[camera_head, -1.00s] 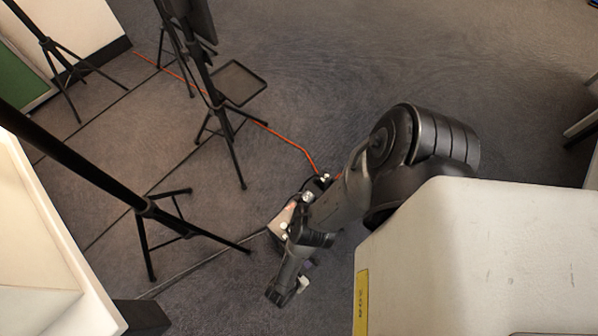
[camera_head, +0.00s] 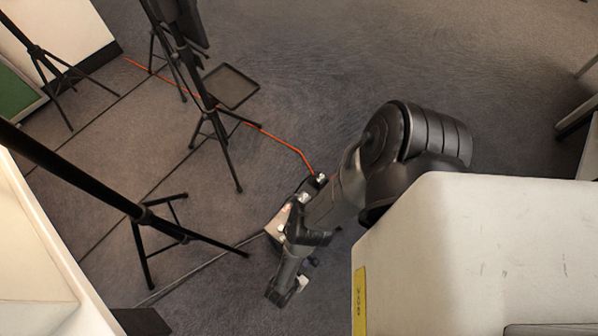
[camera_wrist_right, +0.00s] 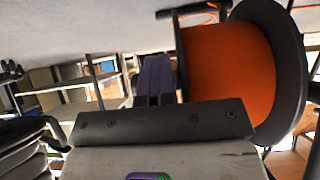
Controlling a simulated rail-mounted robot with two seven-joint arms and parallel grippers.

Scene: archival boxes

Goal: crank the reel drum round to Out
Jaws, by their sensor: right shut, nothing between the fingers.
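In the head view my right gripper (camera_head: 285,285) is low over the floor at the end of the bent right arm. That arm covers much of the area where the orange cable ends, so the drum is not clear there. I cannot make out the crank or an Out mark. My left gripper is not in view.
An orange cable (camera_head: 275,137) runs over the grey carpet from upper left to my right arm. Black tripod stands (camera_head: 222,125) and (camera_head: 155,225) occupy the left. A pale cabinet (camera_head: 460,250) fills the lower right. Open carpet lies at upper centre.

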